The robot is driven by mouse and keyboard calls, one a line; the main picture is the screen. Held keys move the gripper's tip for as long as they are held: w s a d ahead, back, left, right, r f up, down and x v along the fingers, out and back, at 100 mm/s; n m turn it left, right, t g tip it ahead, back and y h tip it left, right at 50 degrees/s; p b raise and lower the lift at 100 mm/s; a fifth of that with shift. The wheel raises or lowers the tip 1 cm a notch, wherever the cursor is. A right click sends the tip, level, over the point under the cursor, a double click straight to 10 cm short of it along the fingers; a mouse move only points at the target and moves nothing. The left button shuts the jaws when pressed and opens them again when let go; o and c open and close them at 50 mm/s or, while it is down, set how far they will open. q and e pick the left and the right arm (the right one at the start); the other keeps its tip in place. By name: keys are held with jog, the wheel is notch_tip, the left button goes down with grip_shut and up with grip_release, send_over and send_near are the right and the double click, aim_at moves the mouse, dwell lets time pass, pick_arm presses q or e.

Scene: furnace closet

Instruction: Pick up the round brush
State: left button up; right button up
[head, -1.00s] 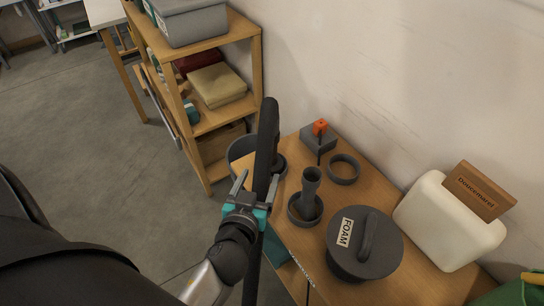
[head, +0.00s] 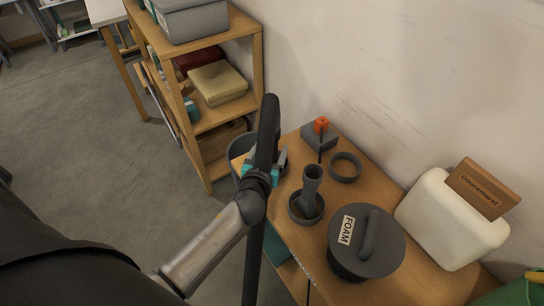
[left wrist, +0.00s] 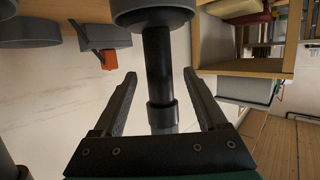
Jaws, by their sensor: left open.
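The round brush (left wrist: 158,65) stands upright on the table, though the left wrist view shows it upside down. It has a wide grey round head and a dark, straight handle with a collar. In that view the handle lies between the two spread fingers of my left gripper (left wrist: 160,92), with a gap on each side. In the head view my left gripper (head: 265,165) is at the table's far left end. A dark upright shape there covers part of it and hides most of the brush. My right gripper is out of view.
The table (head: 395,290) also holds a grey ring (head: 344,168), an orange-topped grey block (head: 319,138), a cup with a grey tube (head: 312,180), a FOAM-labelled lidded pot (head: 367,245) and a white container (head: 450,222). A wooden shelf (head: 232,112) stands close on the left.

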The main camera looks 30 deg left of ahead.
pick_arm(q)
jog(key=shift+x, duration=1.15)
jog(key=shift+d, duration=0.1)
jog(key=shift+c, duration=0.2)
grip_shut()
